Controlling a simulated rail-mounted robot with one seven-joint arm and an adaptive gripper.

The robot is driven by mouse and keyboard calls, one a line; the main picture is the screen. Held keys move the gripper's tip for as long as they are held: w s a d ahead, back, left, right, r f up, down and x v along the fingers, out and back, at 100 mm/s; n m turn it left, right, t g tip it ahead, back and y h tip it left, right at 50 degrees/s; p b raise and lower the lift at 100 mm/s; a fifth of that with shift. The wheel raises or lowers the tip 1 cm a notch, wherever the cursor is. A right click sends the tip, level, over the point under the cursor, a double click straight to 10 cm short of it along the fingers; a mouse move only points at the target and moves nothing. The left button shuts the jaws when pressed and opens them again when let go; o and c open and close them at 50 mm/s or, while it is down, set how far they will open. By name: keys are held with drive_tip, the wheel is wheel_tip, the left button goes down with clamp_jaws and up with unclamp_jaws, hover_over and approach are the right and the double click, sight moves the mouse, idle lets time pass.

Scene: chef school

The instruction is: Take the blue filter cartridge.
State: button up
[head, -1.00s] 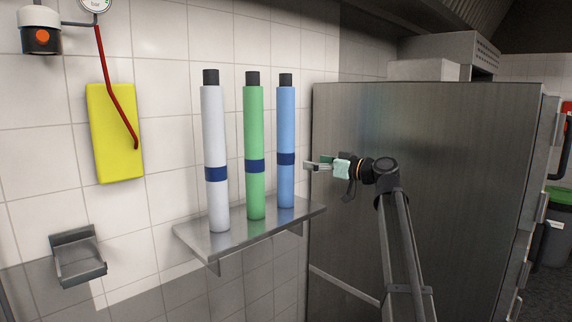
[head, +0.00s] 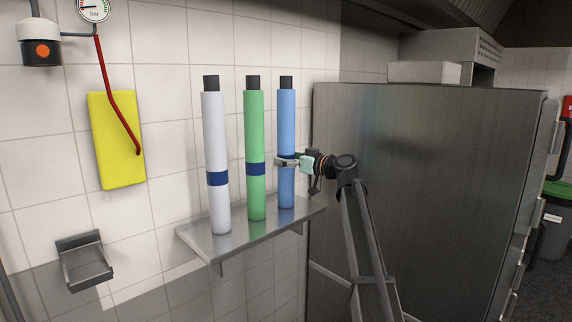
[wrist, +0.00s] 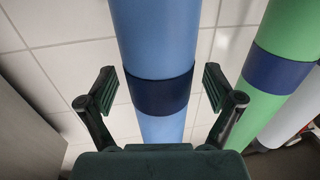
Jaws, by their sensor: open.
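The blue filter cartridge (head: 286,122) stands upright at the right end of a metal shelf, with a black cap and a dark blue band. My gripper (head: 285,162) is at the height of that band, reaching in from the right. In the wrist view the open jaws (wrist: 158,90) have one finger on each side of the blue cartridge (wrist: 157,35), near its dark band (wrist: 158,92). Gaps show between the fingers and the cartridge. The jaws hold nothing.
A green cartridge (head: 255,125) stands close left of the blue one, and a white cartridge (head: 214,140) further left. All stand on the narrow metal shelf (head: 240,238). A large steel cabinet (head: 430,180) is to the right. A tiled wall is behind.

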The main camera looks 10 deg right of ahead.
drive_tip(key=shift+w+a, duration=0.15)
drive_tip(key=shift+w, duration=0.05)
drive_tip(key=c, duration=1.7)
clamp_jaws()
drive_tip(key=shift+r, duration=0.1)
